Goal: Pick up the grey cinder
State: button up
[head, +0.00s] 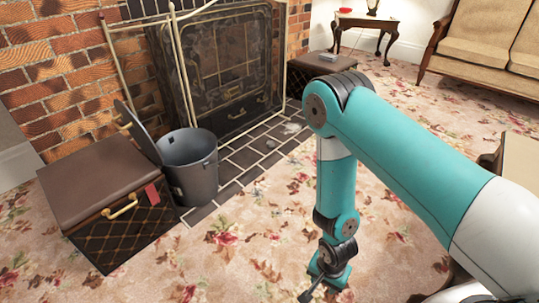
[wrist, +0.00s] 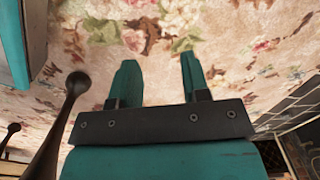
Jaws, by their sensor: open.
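Small pale grey bits (head: 292,128) lie on the dark hearth tiles in the head view, right of the bucket. I cannot tell whether one of them is the grey cinder. My gripper (wrist: 160,75) is open and empty in the wrist view, its two teal fingers apart over the flowered carpet. No cinder shows between or near the fingers. In the head view my arm hangs down over the carpet, in front of the hearth and to the right of the bucket; its fingers are not clear there.
A grey metal bucket (head: 190,168) with its lid raised stands beside a brown-topped box (head: 100,185). A fire screen (head: 225,65) stands before the brick fireplace. Dark hearth tiles (wrist: 290,112) show at the wrist view's right. A dark round-ended rod (wrist: 62,120) is close at left. Open carpet (head: 250,240) lies in front.

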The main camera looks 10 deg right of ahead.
aim_at(271, 144)
jog(key=z, duration=0.05)
jog(key=k, duration=1.2)
jog(key=u, duration=0.6)
jog(key=i, duration=2.4)
jog(key=z, duration=1.5)
jog(key=i, duration=2)
jog(key=u, duration=1.1)
